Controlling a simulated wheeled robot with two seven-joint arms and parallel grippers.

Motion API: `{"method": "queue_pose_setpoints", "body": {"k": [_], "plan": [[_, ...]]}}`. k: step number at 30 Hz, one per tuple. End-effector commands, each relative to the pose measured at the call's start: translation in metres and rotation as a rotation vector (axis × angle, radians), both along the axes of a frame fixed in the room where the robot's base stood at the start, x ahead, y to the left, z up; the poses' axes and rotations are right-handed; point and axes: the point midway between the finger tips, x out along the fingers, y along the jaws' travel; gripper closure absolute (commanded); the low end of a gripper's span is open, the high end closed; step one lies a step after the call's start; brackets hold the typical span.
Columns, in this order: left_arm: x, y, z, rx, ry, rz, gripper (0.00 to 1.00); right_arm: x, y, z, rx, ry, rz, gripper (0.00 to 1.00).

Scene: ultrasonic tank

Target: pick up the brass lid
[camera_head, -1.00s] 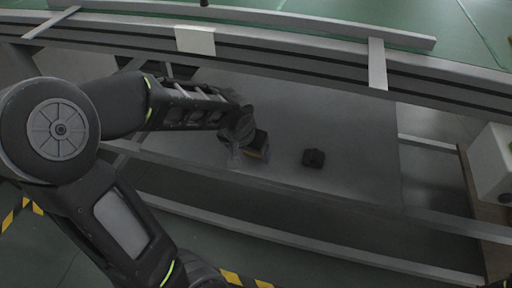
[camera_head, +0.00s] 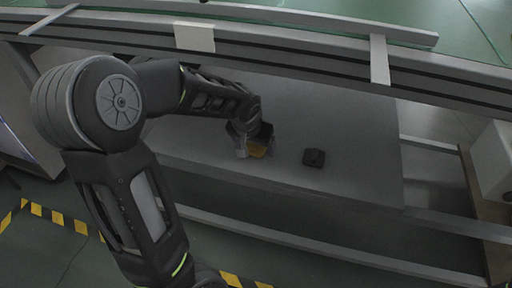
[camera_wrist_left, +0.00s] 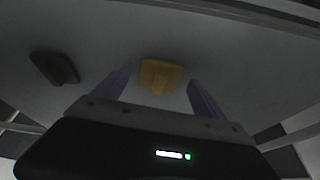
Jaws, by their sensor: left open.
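The brass lid (camera_head: 259,151) lies on the grey surface in the head view, partly hidden by my left gripper (camera_head: 254,148). In the left wrist view the lid (camera_wrist_left: 160,75) is a small yellow block with a raised middle, ahead of the fingers. I cannot tell how high the fingers are above the surface. My right gripper is not in view.
A small dark block (camera_head: 313,157) lies to the right of the lid; it also shows in the left wrist view (camera_wrist_left: 53,67). A metal rail (camera_head: 290,58) runs along the far side of the grey surface (camera_head: 358,125). The surface right of the dark block is clear.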

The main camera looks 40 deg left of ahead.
Motion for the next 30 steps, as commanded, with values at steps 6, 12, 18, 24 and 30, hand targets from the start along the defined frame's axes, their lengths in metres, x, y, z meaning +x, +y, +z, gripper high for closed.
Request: {"method": "queue_pose_setpoints", "body": {"k": [6, 12, 18, 24, 30], "plan": [[-0.0002, -0.0001, 0.0000, 0.000, 0.000, 0.000, 0.18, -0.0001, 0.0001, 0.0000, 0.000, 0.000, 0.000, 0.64], [-0.0003, -0.0001, 0.0001, 0.000, 0.000, 0.000, 0.26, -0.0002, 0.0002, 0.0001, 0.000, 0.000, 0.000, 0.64], [-0.0003, -0.0001, 0.0001, 0.000, 0.000, 0.000, 0.42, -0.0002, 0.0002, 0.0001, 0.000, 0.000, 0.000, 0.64], [-0.0003, -0.0001, 0.0001, 0.000, 0.000, 0.000, 0.58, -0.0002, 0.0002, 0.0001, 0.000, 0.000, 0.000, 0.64], [-0.0003, -0.0001, 0.0001, 0.000, 0.000, 0.000, 0.75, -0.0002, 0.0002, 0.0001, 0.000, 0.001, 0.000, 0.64]]}}
